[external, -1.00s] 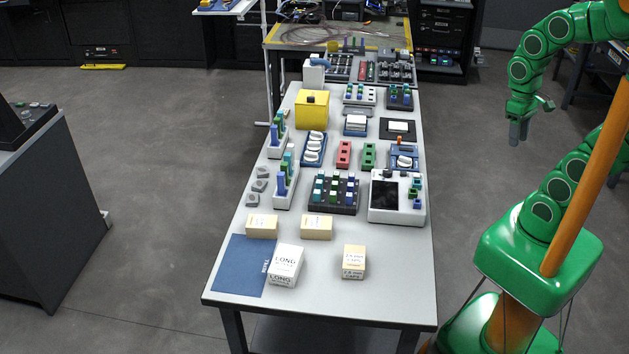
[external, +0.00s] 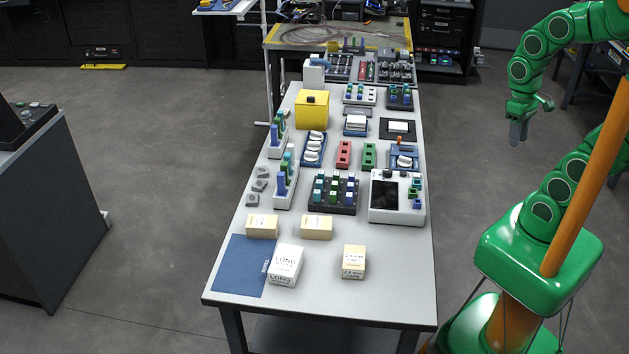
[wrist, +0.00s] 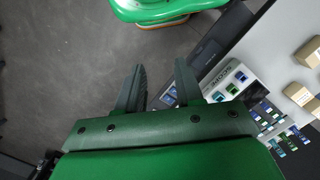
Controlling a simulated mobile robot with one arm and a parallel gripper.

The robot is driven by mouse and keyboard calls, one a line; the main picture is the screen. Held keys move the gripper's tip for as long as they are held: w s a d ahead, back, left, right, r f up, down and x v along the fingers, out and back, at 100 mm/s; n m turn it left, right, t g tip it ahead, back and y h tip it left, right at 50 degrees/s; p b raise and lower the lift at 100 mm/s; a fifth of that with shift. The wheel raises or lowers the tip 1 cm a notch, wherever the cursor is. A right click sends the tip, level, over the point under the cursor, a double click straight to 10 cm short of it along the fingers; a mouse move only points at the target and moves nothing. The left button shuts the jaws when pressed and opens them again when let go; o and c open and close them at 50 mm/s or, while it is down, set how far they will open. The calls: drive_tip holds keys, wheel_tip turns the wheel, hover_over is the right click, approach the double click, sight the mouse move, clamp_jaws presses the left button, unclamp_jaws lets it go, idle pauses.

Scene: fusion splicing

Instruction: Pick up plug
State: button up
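Several small blue, green and teal plug-like pieces stand in a dark rack (external: 326,209) near the middle of the table; which one is the plug I cannot tell. More such pieces sit on a white device with a dark screen (external: 384,194) and in white holders (external: 285,198) at the table's left edge. My gripper (external: 519,132) hangs in the air to the right of the table, apart from everything. In the wrist view, my gripper (wrist: 160,85) has its two fingers spread with nothing between them. The white device (wrist: 227,89) and its coloured pieces show to their right.
Cardboard boxes (external: 316,227), a white box (external: 285,266) and a blue mat (external: 243,265) occupy the table's near end. A yellow box (external: 312,110) stands farther back on the left. Bare tabletop (external: 388,292) lies at the near right corner.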

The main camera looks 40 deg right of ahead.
drive_tip(key=w+a+n, duration=0.2)
drive_tip(key=w+a, duration=0.2)
drive_tip(key=w, duration=0.7)
drive_tip(key=n+t, duration=0.2)
drive_tip(key=n, duration=0.5)
hover_over(349, 194)
wheel_tip(349, 194, down, 17)
drive_tip(key=shift+s+f, duration=0.1)
drive_tip(key=shift+s, duration=0.05)
drive_tip(key=shift+a+f, duration=0.35)
drive_tip(key=shift+d+f, duration=0.15)
drive_tip(key=shift+f, duration=1.75)
drive_tip(key=shift+d+f, duration=0.15)
drive_tip(key=shift+f, duration=1.7)
clamp_jaws()
drive_tip(key=shift+r, duration=0.15)
